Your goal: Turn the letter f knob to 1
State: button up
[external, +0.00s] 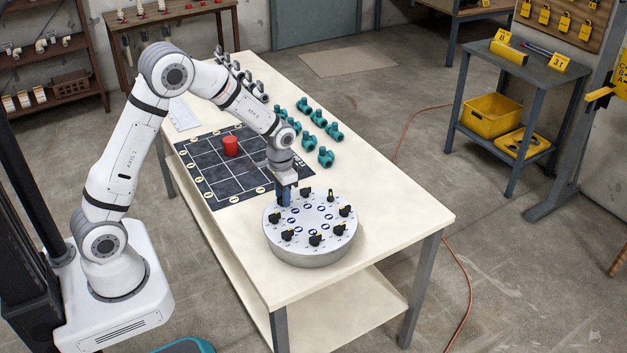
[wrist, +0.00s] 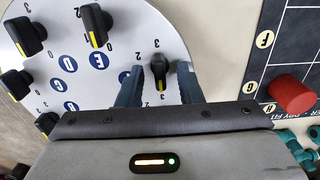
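The round white dial panel (external: 310,250) stands on the near part of the table, with several black knobs around its rim. My gripper (external: 284,201) points down at the panel's far-left edge and hides the knob there. In the wrist view my gripper (wrist: 160,84) is open, one finger on each side of a black knob (wrist: 159,67), with visible gaps. This knob's yellow mark points down in the picture, towards my gripper's body. The blue letter badge (wrist: 124,77) beside it is partly covered by the left finger, so its letter is not readable. Badges E (wrist: 99,61) and D (wrist: 68,63) are readable.
A neighbouring knob (wrist: 96,22) stands close to the left finger's side. A dark grid mat (external: 218,180) with a red cylinder (external: 231,146) lies behind the panel. Several teal valve fittings (external: 325,157) stand farther back. The table right of the panel is clear.

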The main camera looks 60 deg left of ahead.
grip_shut()
dwell(0.3)
jog(key=shift+m, duration=0.4)
jog(key=shift+m+b, duration=0.75)
jog(key=shift+m, duration=0.15)
jog(key=m+b, duration=0.1)
jog(key=m, duration=0.2)
jog(key=shift+m, duration=0.3)
jog(key=m+b, duration=0.2)
jog(key=m, duration=0.3)
jog(key=shift+m, duration=0.4)
